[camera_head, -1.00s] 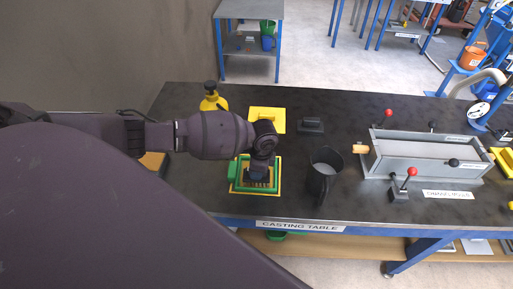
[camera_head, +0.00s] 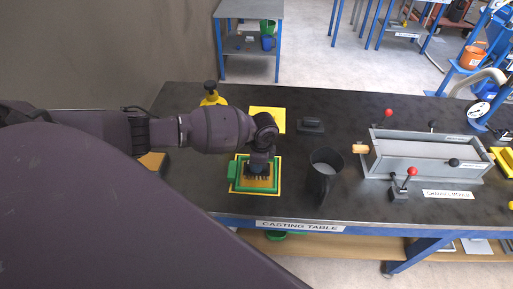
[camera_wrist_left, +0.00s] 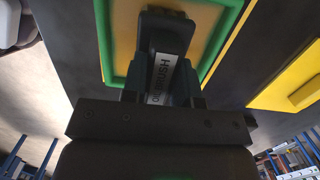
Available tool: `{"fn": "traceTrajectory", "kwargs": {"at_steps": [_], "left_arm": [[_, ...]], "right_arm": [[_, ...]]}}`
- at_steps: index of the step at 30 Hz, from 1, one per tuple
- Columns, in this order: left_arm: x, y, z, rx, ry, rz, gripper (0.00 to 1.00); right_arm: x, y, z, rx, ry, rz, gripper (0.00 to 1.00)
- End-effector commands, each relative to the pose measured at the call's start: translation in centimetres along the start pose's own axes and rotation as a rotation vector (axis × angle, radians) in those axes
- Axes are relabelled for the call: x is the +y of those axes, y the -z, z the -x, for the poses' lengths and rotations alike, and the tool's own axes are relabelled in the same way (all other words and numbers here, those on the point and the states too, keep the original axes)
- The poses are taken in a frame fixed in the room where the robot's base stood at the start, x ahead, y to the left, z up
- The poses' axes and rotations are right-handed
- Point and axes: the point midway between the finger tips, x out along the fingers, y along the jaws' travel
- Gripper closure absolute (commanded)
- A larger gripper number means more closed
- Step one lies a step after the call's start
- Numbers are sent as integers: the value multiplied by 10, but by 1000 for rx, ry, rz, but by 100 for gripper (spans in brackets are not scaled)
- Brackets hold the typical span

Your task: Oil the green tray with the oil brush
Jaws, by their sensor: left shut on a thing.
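The green tray (camera_head: 235,184) lies on a yellow base near the front edge of the casting table; its green rim also shows in the left wrist view (camera_wrist_left: 104,40). My left gripper (camera_head: 260,163) is over the tray, pointing down. It is shut on the dark oil brush (camera_wrist_left: 166,34), whose label shows between the fingers in the left wrist view. The brush is over the tray's inner floor, with its bristles (camera_head: 258,177) down. I cannot tell for sure whether they touch the floor. My right gripper is not in view.
A dark jug (camera_head: 325,172) stands just right of the tray. A yellow bottle (camera_head: 212,97) and a yellow plate (camera_head: 267,119) are behind it. A dark block (camera_head: 311,125) and a long grey mould (camera_head: 428,157) with red-knobbed levers are farther right.

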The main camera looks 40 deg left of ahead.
Motion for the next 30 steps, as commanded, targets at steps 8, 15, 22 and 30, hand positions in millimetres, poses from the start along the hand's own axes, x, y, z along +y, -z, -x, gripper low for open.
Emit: {"fn": "traceTrajectory", "kwargs": {"at_steps": [8,15,22,30], "left_arm": [[-1,0,1,1,0,0,92],[-1,-1,17,3,1,-2,92],[-1,-4,35,2,1,0,92],[-1,-7,57,2,1,-1,92]], "right_arm": [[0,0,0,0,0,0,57],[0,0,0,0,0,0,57],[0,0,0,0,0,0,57],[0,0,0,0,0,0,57]]}}
